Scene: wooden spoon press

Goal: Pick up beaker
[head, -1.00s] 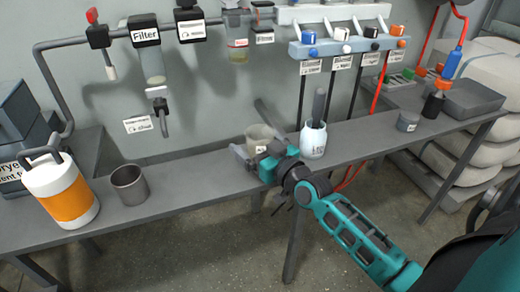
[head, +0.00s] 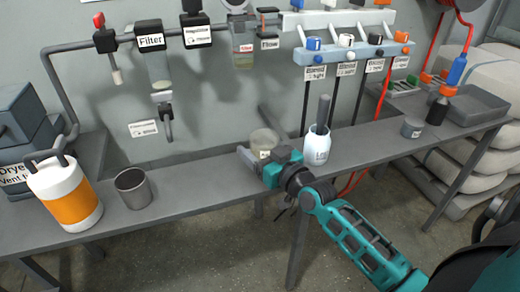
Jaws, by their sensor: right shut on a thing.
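A translucent pale beaker (head: 264,138) with a small label is at the back of the grey bench, left of a white jar. My right gripper (head: 258,157) is at the beaker's front side and shut on it. The gripper hides the beaker's lower part, so I cannot tell whether its base touches the bench. My left gripper is not in view.
The white jar (head: 317,147) with a dark rod in it stands close right of the gripper. A metal cup (head: 132,187) and a white-orange canister (head: 66,195) stand at left on the bench (head: 200,182). A small grey pot (head: 411,128) is at right.

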